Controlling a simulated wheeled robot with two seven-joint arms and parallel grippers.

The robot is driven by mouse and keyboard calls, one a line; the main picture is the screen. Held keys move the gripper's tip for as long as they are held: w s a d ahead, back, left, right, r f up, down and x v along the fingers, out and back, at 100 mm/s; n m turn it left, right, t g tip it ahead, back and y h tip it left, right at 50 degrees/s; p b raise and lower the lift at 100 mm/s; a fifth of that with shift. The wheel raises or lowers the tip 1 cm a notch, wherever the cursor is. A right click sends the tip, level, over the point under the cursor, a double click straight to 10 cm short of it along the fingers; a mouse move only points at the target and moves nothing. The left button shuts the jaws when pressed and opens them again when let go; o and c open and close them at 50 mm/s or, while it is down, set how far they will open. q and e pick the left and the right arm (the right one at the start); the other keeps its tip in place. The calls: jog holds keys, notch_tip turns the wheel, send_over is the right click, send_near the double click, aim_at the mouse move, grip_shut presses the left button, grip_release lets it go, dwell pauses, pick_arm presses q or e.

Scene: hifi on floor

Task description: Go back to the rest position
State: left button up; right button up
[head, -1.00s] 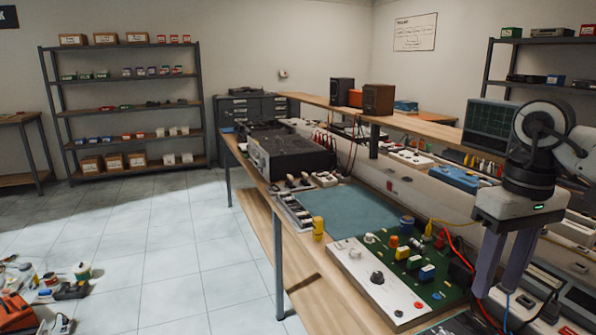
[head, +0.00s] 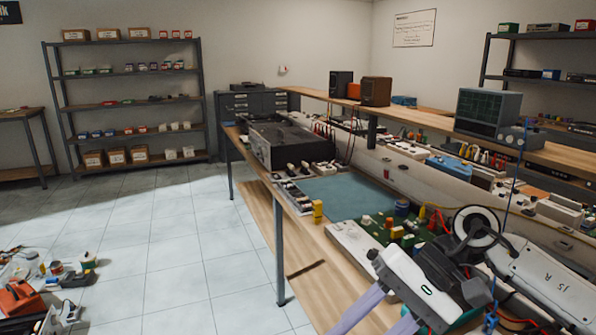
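My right gripper (head: 374,322) shows in the head view at the lower right, its arm coming in from the right. Its two pale purple fingers are apart, with nothing seen between them. Their tips run off the bottom edge. The gripper is in front of the workbench (head: 325,232), hiding part of the green circuit board (head: 378,232) and of the white panel (head: 350,240) beside it. My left gripper is not in view.
A black hi-fi unit (head: 290,143) and a teal mat (head: 350,197) are on the bench. Loose cables hang near my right arm. Tools and an orange case (head: 18,298) lie on the floor at left. The tiled floor (head: 170,250) between is clear.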

jog(key=s+a+r+m+t+y+b, duration=0.2)
jog(key=a+m+t+y, duration=0.2)
jog(key=a+m+y, duration=1.1)
jog(key=w+d+f+m+t+h+b, duration=0.15)
jog(key=d+f+m+t+h, duration=0.3)
jog(key=m, duration=0.65)
jog(key=w+d+f+m+t+h, duration=0.2)
jog(key=d+f+m+t+h, duration=0.3)
jog(key=m, duration=0.6)
jog(key=w+d+f+m+t+h+b, duration=0.1)
jog(key=d+f+m+t+h, duration=0.35)
jog(key=m, duration=0.65)
jog(key=s+d+f+m+h, duration=0.2)
jog(key=f+m, duration=0.3)
jog(key=f, duration=0.1)
jog(key=s+d+f+m+h, duration=0.1)
jog(key=d+f+m+h, duration=0.1)
jog(key=f+m, duration=0.3)
jog(key=s+d+f+m+g+h+b, duration=0.1)
jog(key=s+d+f+m+g+h, duration=0.2)
jog(key=s+f+m+g, duration=0.4)
jog(key=s+d+f+m, duration=0.1)
jog(key=s+f+m, duration=0.1)
jog(key=s+f, duration=0.6)
jog(key=shift+s+f+b, duration=0.3)
jog(key=shift+f+b, duration=0.05)
jog(key=shift+f, duration=0.4)
